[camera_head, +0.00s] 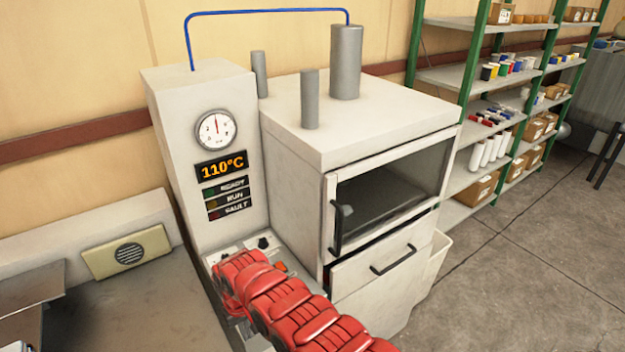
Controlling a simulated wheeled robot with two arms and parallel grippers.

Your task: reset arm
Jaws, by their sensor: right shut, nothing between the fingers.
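My right arm, red and segmented, comes in from the bottom right. Its gripper (238,278) is at the control panel (246,246) at the foot of the machine's column, covering part of it. The gripper looks shut and empty; whether it touches the panel is unclear. A knob shows on the panel just behind the gripper. My left gripper is not in view.
A white machine (292,156) has a display (221,165) reading 110°C, a gauge (216,130), a windowed door with a handle (338,226) and a drawer (382,266) below. Shelving (448,77) stands at the right. Floor (540,260) is clear at right.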

